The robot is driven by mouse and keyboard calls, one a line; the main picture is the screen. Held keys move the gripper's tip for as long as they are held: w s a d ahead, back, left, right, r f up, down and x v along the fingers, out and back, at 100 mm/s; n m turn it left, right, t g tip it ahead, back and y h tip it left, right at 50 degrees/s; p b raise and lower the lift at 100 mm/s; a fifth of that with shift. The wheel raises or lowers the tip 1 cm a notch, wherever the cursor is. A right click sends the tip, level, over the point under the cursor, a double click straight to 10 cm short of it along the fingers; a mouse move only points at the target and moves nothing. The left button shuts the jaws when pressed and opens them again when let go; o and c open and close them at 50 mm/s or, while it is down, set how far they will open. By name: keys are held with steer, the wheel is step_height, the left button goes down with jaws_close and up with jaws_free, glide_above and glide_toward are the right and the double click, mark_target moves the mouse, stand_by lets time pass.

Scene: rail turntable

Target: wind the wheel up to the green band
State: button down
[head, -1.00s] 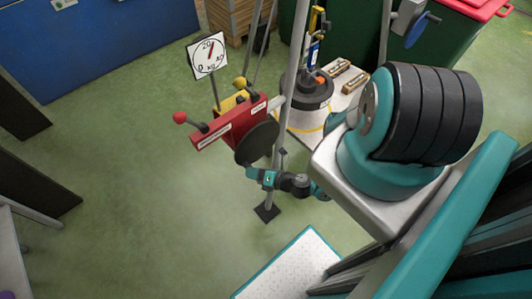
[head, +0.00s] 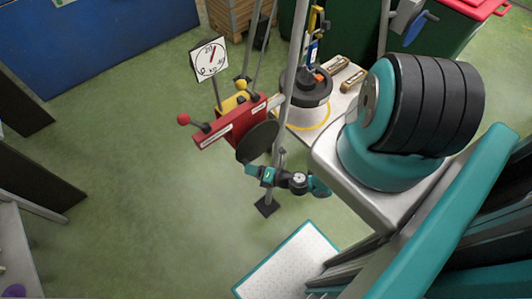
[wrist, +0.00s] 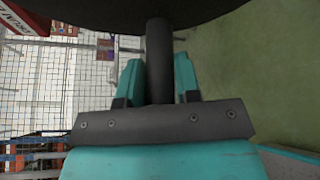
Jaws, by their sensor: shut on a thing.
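The wheel (head: 258,141) is a dark disc on the near side of a red panel (head: 232,124). In the wrist view the wheel (wrist: 150,10) fills the top edge. Its dark handle (wrist: 159,60) stands between the teal fingers of my gripper (wrist: 159,85), which is shut on it. In the head view my gripper (head: 251,168) is small, at the wheel's lower edge. A white dial (head: 210,60) with a red needle stands on a post above the panel. The needle points up and slightly right. I cannot make out a green band at this size.
Red-knobbed lever (head: 184,119) sticks out left of the panel. A pole (head: 292,70) rises just right of the wheel. Behind it stands a pale table (head: 318,118) with a dark round device. A white mat (head: 288,262) lies in front.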

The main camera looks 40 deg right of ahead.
steer(key=c, duration=0.7)
jaws_free()
steer(key=shift+a+r, duration=0.1)
steer(key=shift+r, duration=0.1)
steer(key=shift+s, duration=0.1)
steer(key=shift+s+p, duration=0.7)
steer(key=shift+s, duration=3.2)
